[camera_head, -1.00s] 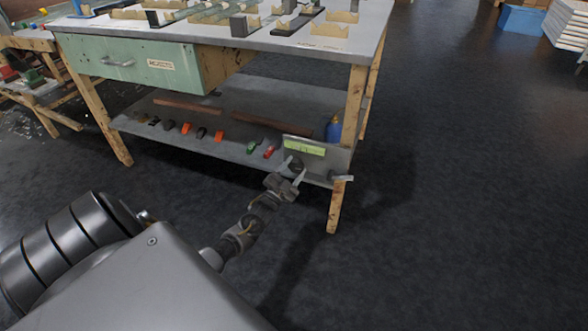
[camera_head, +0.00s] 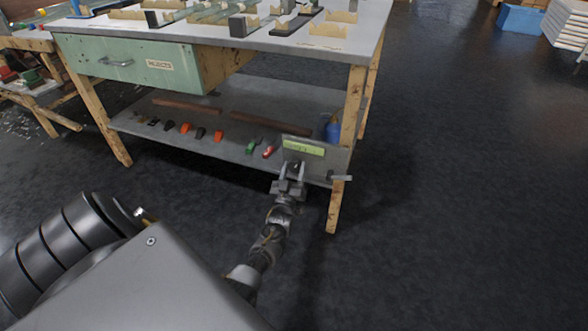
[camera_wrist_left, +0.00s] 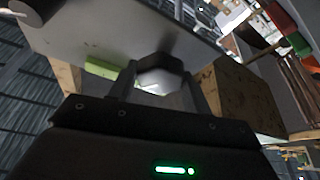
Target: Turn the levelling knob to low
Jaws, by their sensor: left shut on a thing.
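The levelling knob (camera_wrist_left: 160,73) is a dark, faceted knob on a grey plate (camera_head: 328,160) at the right front of the bench's lower shelf. The plate carries a yellow-green label (camera_head: 303,148), which also shows in the left wrist view (camera_wrist_left: 105,70). My left gripper (camera_head: 292,170) is at the plate, just below the label. In the left wrist view its two fingers (camera_wrist_left: 162,85) stand on either side of the knob and are shut on it. In the head view the gripper mostly hides the knob, and I cannot read its setting. My right gripper is not in view.
The workbench (camera_head: 225,38) has a green drawer (camera_head: 125,62) and wooden legs. Its lower shelf (camera_head: 260,100) holds several coloured clamps or tools, brown bars and a blue bottle (camera_head: 333,128). A short lever sticks out right of the plate.

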